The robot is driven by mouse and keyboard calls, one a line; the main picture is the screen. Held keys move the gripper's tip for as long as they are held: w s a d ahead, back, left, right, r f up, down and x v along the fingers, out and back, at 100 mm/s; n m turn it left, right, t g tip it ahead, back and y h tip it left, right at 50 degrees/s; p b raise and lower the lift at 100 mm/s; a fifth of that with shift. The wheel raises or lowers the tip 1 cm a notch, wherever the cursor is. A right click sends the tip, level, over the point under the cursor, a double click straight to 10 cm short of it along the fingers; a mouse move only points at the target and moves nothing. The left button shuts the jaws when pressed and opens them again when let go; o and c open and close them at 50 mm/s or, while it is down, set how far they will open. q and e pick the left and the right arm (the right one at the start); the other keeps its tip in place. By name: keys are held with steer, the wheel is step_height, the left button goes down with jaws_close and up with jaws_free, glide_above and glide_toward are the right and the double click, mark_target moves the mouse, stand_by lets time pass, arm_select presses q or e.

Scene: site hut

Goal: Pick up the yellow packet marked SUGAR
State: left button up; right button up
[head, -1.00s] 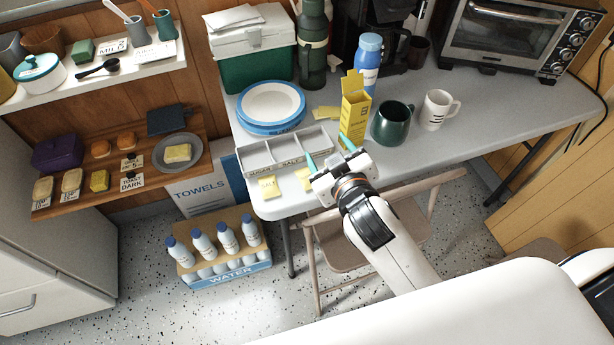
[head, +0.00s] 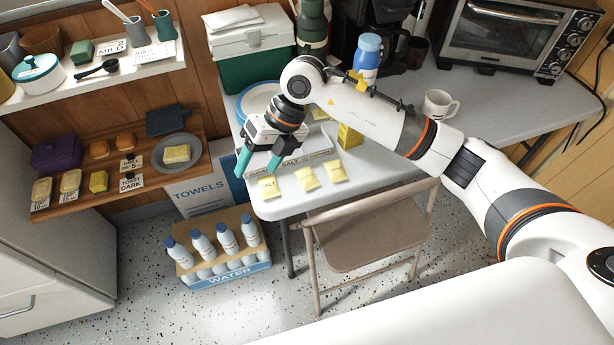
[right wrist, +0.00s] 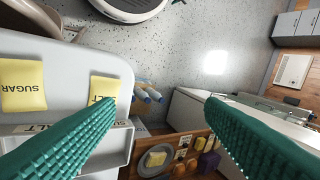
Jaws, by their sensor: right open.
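Three yellow packets lie flat in a row on the table near its front left edge. The SUGAR packet (right wrist: 22,85) is readable in the right wrist view, at far left; it appears to be the middle one (head: 307,177) in the head view, where its print is unreadable. The SALT packet (head: 269,187) is at the row's left end and shows in the right wrist view (right wrist: 103,90), partly behind a finger. The right-hand packet (head: 335,172) has unreadable print. My right gripper (head: 258,164) is open and empty, above the table's left edge, left of the packets. My left gripper is out of view.
A grey tray with compartments (head: 318,161) sits behind the packets, partly under my right arm. A yellow carton (head: 350,136) and plates (head: 246,98) are partly hidden by that arm. A white mug (head: 438,104) stands right. A folding chair (head: 370,240) is in front.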

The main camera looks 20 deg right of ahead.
steer(key=w+d+m+h, duration=0.1)
steer(key=w+d+h, duration=0.15)
steer(key=d, duration=0.25)
steer(key=w+d+m+h, duration=0.1)
steer(key=d+h, duration=0.3)
steer(key=d, duration=0.2)
glide_above(307, 177)
steer(key=shift+t+y, duration=0.25)
steer(key=shift+t, duration=0.05)
steer(key=f, duration=0.5)
steer(key=shift+w+d+f+p, duration=0.2)
steer(key=shift+w+f+p, duration=0.1)
steer(key=shift+w+p, duration=0.05)
steer(key=f, duration=0.4)
steer(key=shift+s+a+f+p, duration=0.2)
steer(key=shift+s+f+p, duration=0.15)
steer(key=shift+p, duration=0.05)
steer(key=shift+f, duration=0.45)
steer(key=c, duration=1)
